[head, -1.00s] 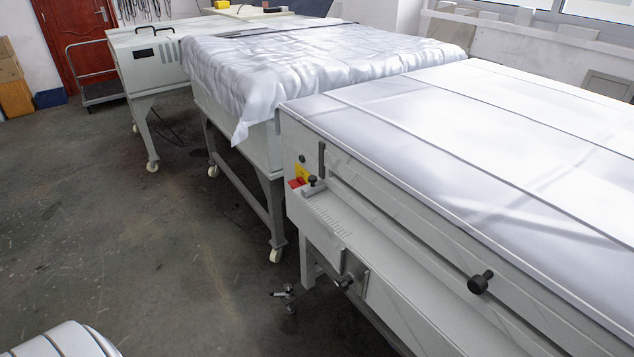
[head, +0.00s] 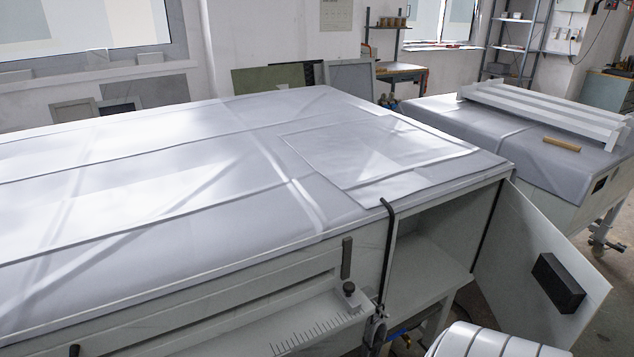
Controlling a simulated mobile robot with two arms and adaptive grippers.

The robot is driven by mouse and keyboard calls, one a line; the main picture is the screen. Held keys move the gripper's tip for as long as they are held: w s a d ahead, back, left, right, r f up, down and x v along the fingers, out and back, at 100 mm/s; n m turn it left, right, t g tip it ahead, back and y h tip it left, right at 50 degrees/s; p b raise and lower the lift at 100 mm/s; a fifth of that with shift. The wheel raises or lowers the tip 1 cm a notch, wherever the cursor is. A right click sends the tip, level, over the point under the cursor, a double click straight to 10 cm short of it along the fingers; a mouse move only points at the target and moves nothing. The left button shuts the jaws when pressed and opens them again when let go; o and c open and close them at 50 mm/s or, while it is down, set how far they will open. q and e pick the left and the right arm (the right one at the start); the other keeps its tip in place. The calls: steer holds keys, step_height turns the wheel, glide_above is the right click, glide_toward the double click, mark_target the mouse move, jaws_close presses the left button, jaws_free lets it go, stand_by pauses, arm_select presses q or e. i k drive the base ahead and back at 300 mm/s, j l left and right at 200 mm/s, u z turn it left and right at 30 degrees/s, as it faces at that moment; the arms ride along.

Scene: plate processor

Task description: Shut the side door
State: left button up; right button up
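The side door (head: 537,262) is a pale grey panel at the right end of the large plate processor (head: 340,285). It stands swung outward, wide open, at the machine's right corner. A black block-shaped handle (head: 558,283) sits on the face turned to me. Left of the door, the opening shows a pale inner shelf (head: 425,275) under the machine's top.
A white sheet cover (head: 200,180) lies over the machine's top. A black bent rod (head: 387,245) stands at the opening's left edge. A second covered machine (head: 520,135) with a wooden stick (head: 562,144) on it stands behind the door. Some floor shows at right.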

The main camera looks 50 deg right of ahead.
mark_target(538, 287)
steer(key=k+l+z, duration=0.15)
steer(key=z, duration=0.3)
steer(key=l+z, duration=0.4)
steer(key=k+l+z, duration=0.1)
steer(key=l, duration=0.75)
steer(key=k+l+z, duration=0.15)
steer(key=l, duration=0.65)
steer(key=l+z, duration=0.1)
steer(key=l, duration=0.75)
steer(key=k+l, duration=0.15)
steer(key=k+j+z, duration=0.1)
steer(key=k+j, duration=0.1)
